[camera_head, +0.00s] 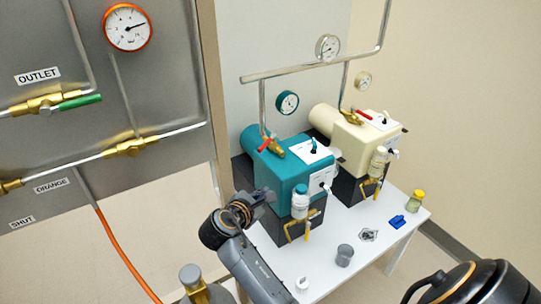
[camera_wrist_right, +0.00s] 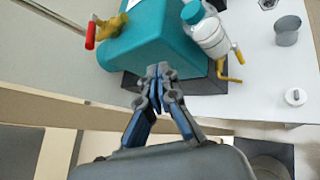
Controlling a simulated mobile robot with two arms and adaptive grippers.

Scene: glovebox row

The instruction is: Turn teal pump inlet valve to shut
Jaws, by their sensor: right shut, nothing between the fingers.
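The teal pump (camera_head: 277,172) stands on the white table; it also shows in the right wrist view (camera_wrist_right: 150,45). A brass valve (camera_head: 274,148) with a red lever (camera_head: 265,144) sits at its top rear, by the pipe. In the right wrist view the brass valve (camera_wrist_right: 112,28) and red lever (camera_wrist_right: 91,36) are at the upper left, and the lever lies across the pipe's line. My right gripper (camera_head: 268,196) is shut and empty, close to the pump's near left side and apart from the lever. Its fingertips (camera_wrist_right: 158,70) show in front of the pump. My left gripper is out of view.
A cream pump (camera_head: 350,140) with its own red lever (camera_head: 364,114) stands behind right. A bottle (camera_head: 300,203) hangs at the teal pump's front. Grey cup (camera_head: 344,256), blue item (camera_head: 397,222) and yellow-lidded jar (camera_head: 416,200) stand on the table. A grey valve panel (camera_head: 75,130) is left.

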